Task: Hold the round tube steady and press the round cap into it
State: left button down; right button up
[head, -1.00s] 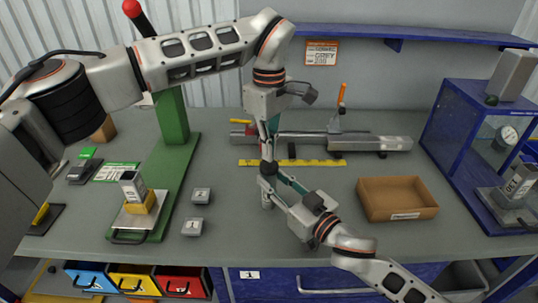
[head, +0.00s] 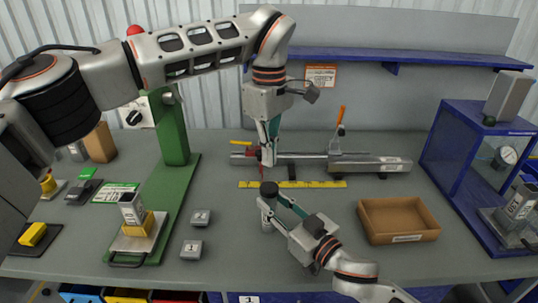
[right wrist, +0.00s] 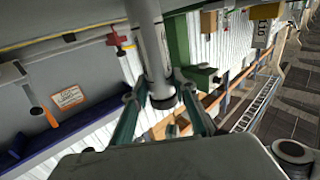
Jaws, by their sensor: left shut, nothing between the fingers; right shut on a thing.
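The light grey round tube (head: 267,222) stands upright near the middle of the table. The black round cap (head: 269,188) sits at its top; how deep it is seated I cannot tell. My right gripper (head: 273,204) is shut on the tube near its upper end. In the right wrist view the tube (right wrist: 152,45) shows upside down between the fingers, with the black cap (right wrist: 163,102) at its lower end in the picture. My left gripper (head: 268,163) is shut and empty, pointing down above the cap with a small gap.
A yellow ruler (head: 310,184) and a long metal rail (head: 365,163) lie behind the tube. An open cardboard box (head: 398,237) is to the right. Two small grey blocks (head: 192,249) and a green stand (head: 165,205) are to the left. A blue frame (head: 455,170) stands far right.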

jog(key=o, duration=1.2)
jog(key=shift+o, duration=0.2)
jog(key=shift+s+d, duration=0.1)
